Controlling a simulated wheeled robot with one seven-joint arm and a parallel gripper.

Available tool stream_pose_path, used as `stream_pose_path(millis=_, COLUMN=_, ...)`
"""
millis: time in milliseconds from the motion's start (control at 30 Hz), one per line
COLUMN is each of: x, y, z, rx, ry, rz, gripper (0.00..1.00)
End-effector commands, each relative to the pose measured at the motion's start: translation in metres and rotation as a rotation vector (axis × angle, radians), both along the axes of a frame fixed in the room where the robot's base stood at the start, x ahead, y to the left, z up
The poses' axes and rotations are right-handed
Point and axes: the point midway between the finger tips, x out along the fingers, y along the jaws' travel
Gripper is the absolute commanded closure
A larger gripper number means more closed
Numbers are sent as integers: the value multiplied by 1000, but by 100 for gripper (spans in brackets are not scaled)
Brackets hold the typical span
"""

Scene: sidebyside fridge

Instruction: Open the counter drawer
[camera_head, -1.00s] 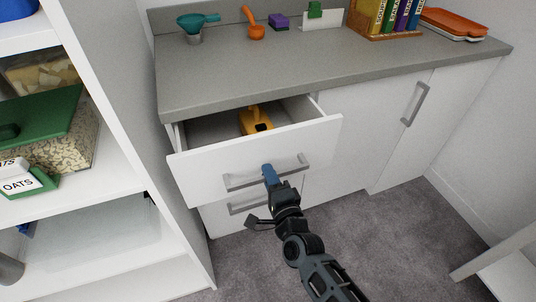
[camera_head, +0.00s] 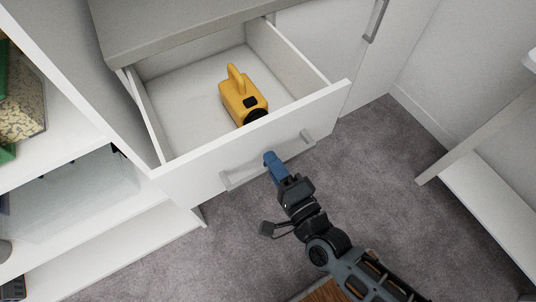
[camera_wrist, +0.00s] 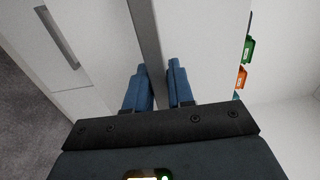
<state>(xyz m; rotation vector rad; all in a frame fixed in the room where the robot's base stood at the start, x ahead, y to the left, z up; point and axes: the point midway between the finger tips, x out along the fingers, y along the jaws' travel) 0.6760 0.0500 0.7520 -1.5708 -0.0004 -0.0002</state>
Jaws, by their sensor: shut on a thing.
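The counter drawer (camera_head: 190,172) is pulled well out from under the grey counter. Its white front faces me, with a grey bar handle (camera_head: 240,178) across it. My gripper (camera_head: 270,158), with blue fingers, is shut on the handle near its middle. In the wrist view the handle (camera_wrist: 146,45) runs between the two blue fingers of my gripper (camera_wrist: 160,75). A yellow device with a top grip and a dark round end (camera_head: 242,95) lies inside the drawer, toward its right side; the rest of the drawer floor is bare.
A white open shelf unit (camera_head: 100,195) stands close on the left of the drawer. A cabinet door with a grey handle (camera_head: 375,20) is at the upper right. A white low shelf (camera_head: 495,190) stands at the right. Grey carpet (camera_head: 380,160) between is clear.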

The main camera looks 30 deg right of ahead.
Motion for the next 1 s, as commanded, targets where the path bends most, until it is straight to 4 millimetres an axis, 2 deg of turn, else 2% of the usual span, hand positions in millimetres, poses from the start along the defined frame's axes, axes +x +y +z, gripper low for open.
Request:
stream_pose_path(millis=367, x=-2, y=0, z=-1, rx=0, ry=2, rz=0, gripper=100)
stream_pose_path(millis=400, x=-2, y=0, z=-1, rx=0, ry=2, rz=0, gripper=76)
stream_pose_path(millis=600, x=-2, y=0, z=-1, rx=0, ry=1, rz=0, gripper=57)
stream_pose_path(millis=867, x=-3, y=0, z=-1, rx=0, ry=1, rz=0, gripper=57)
stream_pose_path(millis=1000, x=-17, y=0, z=-3, rx=-1, ry=4, rz=1, gripper=57)
